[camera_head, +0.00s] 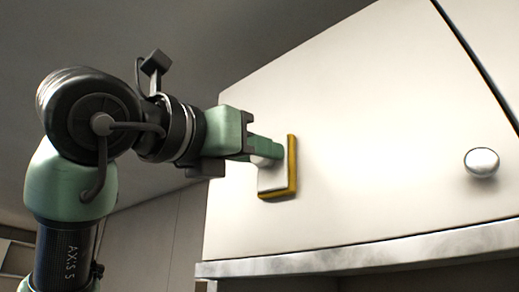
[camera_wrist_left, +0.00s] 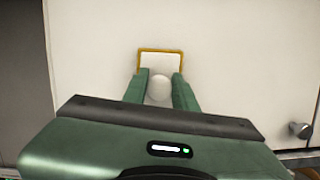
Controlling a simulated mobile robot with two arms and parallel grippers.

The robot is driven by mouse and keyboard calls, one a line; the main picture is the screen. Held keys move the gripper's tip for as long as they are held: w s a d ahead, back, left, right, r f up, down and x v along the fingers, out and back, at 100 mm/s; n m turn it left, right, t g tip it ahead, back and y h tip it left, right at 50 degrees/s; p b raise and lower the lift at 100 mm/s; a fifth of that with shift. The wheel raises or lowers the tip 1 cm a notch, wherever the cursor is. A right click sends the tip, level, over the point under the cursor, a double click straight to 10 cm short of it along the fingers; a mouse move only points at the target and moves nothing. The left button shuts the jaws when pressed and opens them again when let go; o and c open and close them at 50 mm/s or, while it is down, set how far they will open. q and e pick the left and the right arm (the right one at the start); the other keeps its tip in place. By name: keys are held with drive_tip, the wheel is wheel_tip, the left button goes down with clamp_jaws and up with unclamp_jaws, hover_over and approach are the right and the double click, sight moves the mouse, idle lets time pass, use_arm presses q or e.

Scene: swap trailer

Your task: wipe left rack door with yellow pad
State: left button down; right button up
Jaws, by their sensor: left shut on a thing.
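The left rack door (camera_head: 380,120) is a flat white panel that fills the right part of the head view. It also fills most of the left wrist view (camera_wrist_left: 235,70). The yellow pad (camera_head: 293,165) has a white back with a pale rounded grip and lies flat against the door's left part, seemingly touching it. It also shows in the left wrist view (camera_wrist_left: 160,51), as a yellow rim around white. My left gripper (camera_head: 272,150) is shut on the pad's grip, its green fingers (camera_wrist_left: 160,88) on either side. My right gripper is not in view.
A round metal knob (camera_head: 481,162) sticks out from the door at the lower right. A grey metal ledge (camera_head: 360,252) runs below the door. A dark gap (camera_head: 478,62) bounds the door at the upper right. The door face between pad and knob is clear.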

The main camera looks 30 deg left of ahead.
use_arm(q)
drive_tip(key=shift+s+a, duration=0.15)
drive_tip(key=shift+s, duration=2.7)
drive_tip(key=shift+s, duration=0.1)
drive_tip(key=s, duration=0.2)
drive_tip(key=shift+s+a, duration=0.15)
drive_tip(key=shift+s, duration=0.25)
drive_tip(key=shift+w, duration=0.1)
